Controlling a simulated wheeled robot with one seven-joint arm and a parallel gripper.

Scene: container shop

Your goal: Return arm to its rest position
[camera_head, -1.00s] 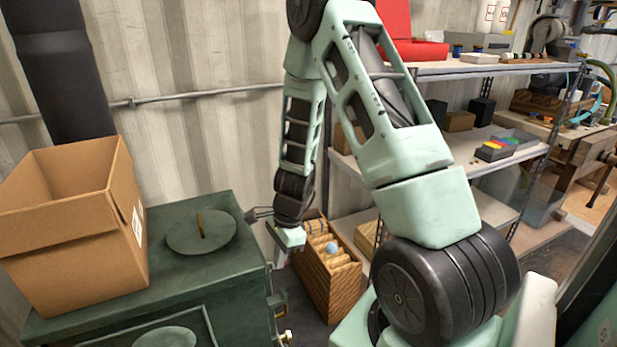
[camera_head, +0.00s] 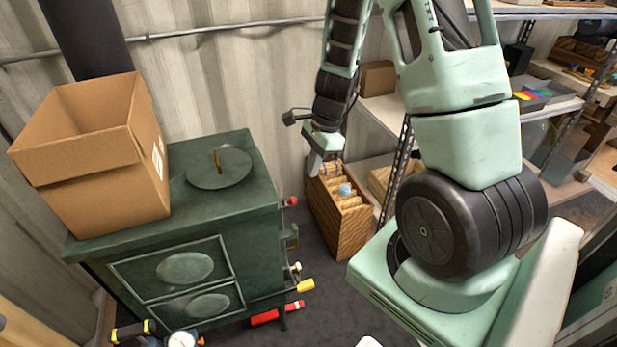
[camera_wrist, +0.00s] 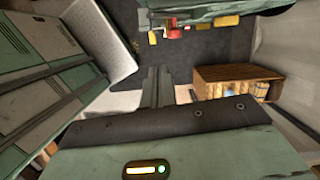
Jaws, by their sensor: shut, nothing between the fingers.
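My arm is raised and bent, with its upper links near the top of the head view. The gripper is shut and empty, apart from the stove and in front of the wooden box in the head view. The wrist view shows the dark floor under the fingers and the wooden box (camera_wrist: 222,82) to the right.
An open cardboard box (camera_head: 95,165) stands on the stove, left of a round lid (camera_head: 218,168) with a handle. A metal shelf (camera_head: 375,112) stands behind my arm. A red tool (camera_head: 277,314) lies on the floor by the stove. Dark floor (camera_head: 325,290) is clear in front of the wooden box.

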